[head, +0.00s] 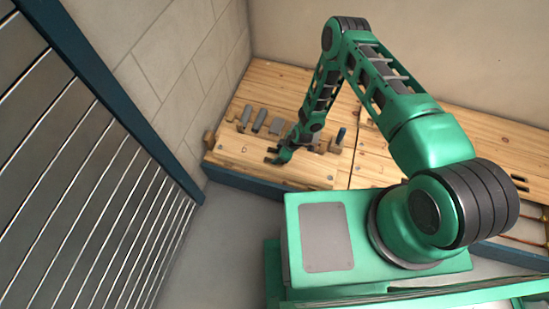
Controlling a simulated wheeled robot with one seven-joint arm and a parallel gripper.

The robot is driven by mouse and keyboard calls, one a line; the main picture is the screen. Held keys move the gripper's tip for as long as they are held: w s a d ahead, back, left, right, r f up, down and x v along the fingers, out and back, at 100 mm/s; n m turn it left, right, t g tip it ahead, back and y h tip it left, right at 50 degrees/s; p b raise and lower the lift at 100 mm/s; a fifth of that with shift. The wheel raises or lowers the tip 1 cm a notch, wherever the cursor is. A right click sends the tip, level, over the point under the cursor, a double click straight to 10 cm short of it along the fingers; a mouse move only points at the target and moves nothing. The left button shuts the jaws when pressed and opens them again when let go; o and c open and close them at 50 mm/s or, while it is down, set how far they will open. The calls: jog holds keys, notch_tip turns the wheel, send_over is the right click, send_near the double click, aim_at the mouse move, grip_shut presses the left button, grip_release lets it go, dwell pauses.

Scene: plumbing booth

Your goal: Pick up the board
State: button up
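A pale wooden board (240,160) appears to lie flat on the wooden workbench (285,85), at its near left end. I cannot tell clearly where its edges part from the bench top. My gripper (271,156) is low over the board's middle, with two dark fingertips pointing left. The fingertips look apart with nothing between them. Whether they touch the board is too small to tell. My forearm and gripper hide part of the surface behind them.
Several small grey pieces (259,120) stand in a row behind my gripper. A wooden block (209,140) is at the bench's left end. A blue-topped piece (340,136) stands to the right. A slatted metal panel (90,190) fills the left, and a stone wall (185,70) borders the bench.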

grip_shut()
jog(key=shift+r, duration=0.1)
